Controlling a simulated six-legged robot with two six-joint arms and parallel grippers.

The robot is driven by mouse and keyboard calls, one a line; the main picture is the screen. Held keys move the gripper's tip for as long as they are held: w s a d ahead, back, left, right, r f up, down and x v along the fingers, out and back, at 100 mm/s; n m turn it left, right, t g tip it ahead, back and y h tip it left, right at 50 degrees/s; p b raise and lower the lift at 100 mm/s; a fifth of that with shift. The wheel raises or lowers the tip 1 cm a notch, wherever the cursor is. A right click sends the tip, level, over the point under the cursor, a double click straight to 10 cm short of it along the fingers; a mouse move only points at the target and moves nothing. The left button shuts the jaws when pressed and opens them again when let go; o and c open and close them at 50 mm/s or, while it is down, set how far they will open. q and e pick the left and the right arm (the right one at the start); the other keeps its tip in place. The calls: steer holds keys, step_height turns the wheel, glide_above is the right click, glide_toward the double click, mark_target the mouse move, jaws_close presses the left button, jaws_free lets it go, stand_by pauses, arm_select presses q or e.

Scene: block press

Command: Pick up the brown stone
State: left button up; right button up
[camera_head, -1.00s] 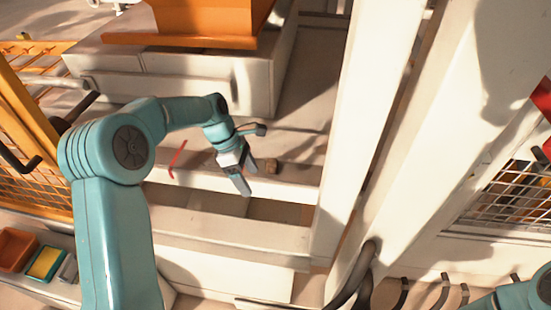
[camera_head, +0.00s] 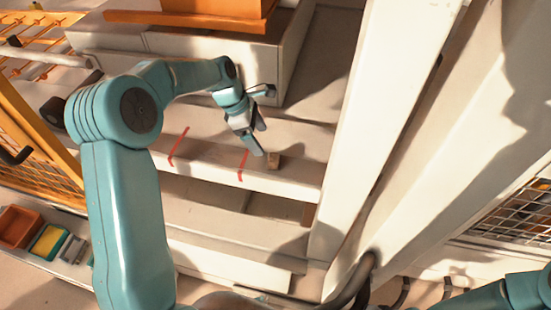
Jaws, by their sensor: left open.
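The brown stone (camera_head: 273,160) is a small block on the white ledge (camera_head: 210,163), near its front edge and right of two red marks. My left gripper (camera_head: 259,142) is open and empty. In the picture its fingertips are just left of the stone and slightly above it. I cannot tell whether they touch it. My right gripper is not in view; only part of my right arm shows at the lower right.
A white post (camera_head: 385,110) rises right of the stone. A white cabinet with an orange block (camera_head: 215,12) stands behind the ledge. A wire mesh (camera_head: 515,215) is at the right.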

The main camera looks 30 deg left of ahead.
mark_target(270, 157)
arm_select(q)
steer(key=p+x, duration=0.1)
steer(key=x, duration=0.8)
steer(key=shift+s+d+f, duration=0.15)
steer(key=shift+f, duration=0.1)
steer(key=c, duration=1.2)
